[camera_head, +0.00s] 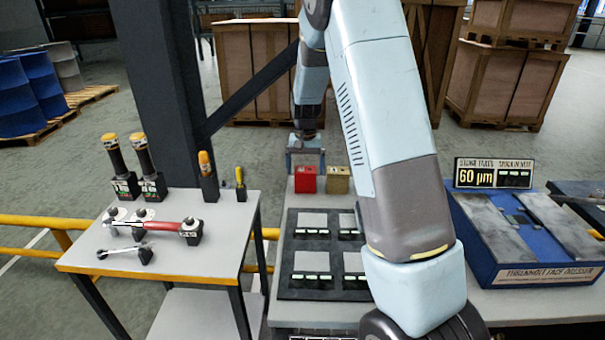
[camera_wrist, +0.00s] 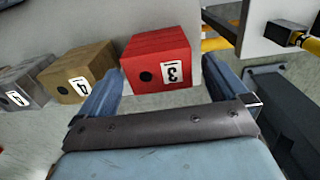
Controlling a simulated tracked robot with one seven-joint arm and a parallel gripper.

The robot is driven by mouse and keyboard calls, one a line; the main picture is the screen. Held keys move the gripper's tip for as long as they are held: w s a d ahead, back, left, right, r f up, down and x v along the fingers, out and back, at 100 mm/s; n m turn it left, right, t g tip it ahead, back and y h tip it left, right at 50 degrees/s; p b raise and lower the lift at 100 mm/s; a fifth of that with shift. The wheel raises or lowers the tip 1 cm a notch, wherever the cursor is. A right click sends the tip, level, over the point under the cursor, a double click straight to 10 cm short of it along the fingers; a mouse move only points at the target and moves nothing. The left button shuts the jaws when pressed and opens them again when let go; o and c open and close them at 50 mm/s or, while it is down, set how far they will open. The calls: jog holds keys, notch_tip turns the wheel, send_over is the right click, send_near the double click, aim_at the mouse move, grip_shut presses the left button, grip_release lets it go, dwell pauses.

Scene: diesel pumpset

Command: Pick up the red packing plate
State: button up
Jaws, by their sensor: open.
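A red block-shaped piece (camera_head: 305,181), the only red plate-like item I can make out, sits at the back edge of the bench, left of a tan block (camera_head: 338,181). In the wrist view the red piece (camera_wrist: 157,58) shows a white number label and a dark round spot on its near face. My gripper (camera_head: 305,159) is open just behind and above the red piece. In the wrist view its fingers (camera_wrist: 162,72) stand apart to the left and right of the red piece. Whether they touch it, I cannot tell.
In the wrist view the tan block (camera_wrist: 76,73) and a grey block (camera_wrist: 22,85) stand close left of the red piece. A dark tray (camera_head: 318,255) lies on the bench in front. A tool table (camera_head: 180,255) stands left, a blue dresser box (camera_head: 540,273) right.

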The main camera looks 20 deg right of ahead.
aim_at(305, 169)
jog(key=c, duration=1.4)
jog(key=shift+r, duration=0.15)
notch_tip(305, 169, up, 18)
